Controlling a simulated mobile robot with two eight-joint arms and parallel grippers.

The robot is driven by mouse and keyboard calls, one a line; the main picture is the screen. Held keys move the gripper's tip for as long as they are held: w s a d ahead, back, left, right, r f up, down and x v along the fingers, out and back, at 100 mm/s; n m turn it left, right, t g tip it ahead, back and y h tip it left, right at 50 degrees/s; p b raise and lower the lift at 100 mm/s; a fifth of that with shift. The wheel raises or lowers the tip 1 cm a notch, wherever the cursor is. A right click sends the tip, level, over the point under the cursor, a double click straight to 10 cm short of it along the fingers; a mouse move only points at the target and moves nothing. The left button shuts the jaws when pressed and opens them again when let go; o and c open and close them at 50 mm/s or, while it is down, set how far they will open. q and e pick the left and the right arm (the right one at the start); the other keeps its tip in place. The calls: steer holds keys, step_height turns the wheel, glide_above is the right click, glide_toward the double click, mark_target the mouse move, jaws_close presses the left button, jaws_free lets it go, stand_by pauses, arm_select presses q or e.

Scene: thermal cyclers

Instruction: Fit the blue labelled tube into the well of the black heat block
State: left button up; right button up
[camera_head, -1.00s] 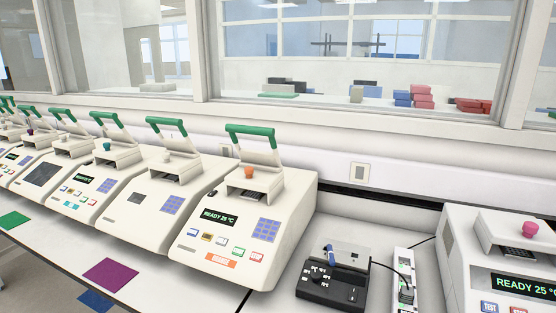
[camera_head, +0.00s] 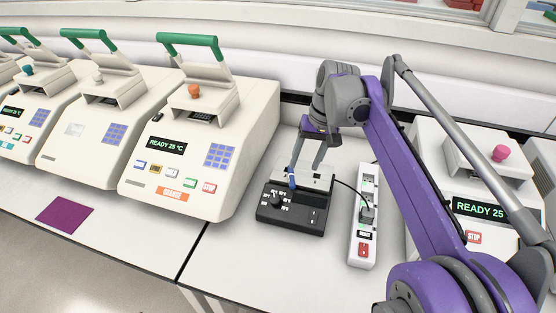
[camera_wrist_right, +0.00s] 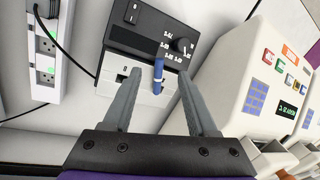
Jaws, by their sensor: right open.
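The blue labelled tube (camera_head: 292,180) is at the light back part of the black heat block (camera_head: 290,217). It also shows in the right wrist view (camera_wrist_right: 158,75), with a pale end; I cannot tell how it is seated. The block's black front, with a knob and a switch, shows in the wrist view too (camera_wrist_right: 146,41). My right gripper (camera_head: 308,163) is open above the back of the block. In the wrist view its fingers (camera_wrist_right: 160,78) stand apart on either side of the tube, with gaps. The well is not clear to see. My left gripper is out of view.
A white power strip (camera_head: 362,228) with a cable lies just right of the block. A thermal cycler with an orange knob (camera_head: 190,140) stands left, another with a pink knob (camera_head: 450,150) right, behind my arm. The bench front (camera_head: 240,262) is clear.

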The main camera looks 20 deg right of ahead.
steer(key=w, duration=0.2)
glide_above(293, 185)
steer(key=d, duration=0.1)
steer(key=d+x, duration=0.1)
steer(key=x, duration=0.3)
steer(key=shift+s+f, duration=0.45)
steer(key=shift+f, duration=0.3)
steer(key=x, duration=0.4)
steer(key=shift+f, duration=0.3)
jaws_close()
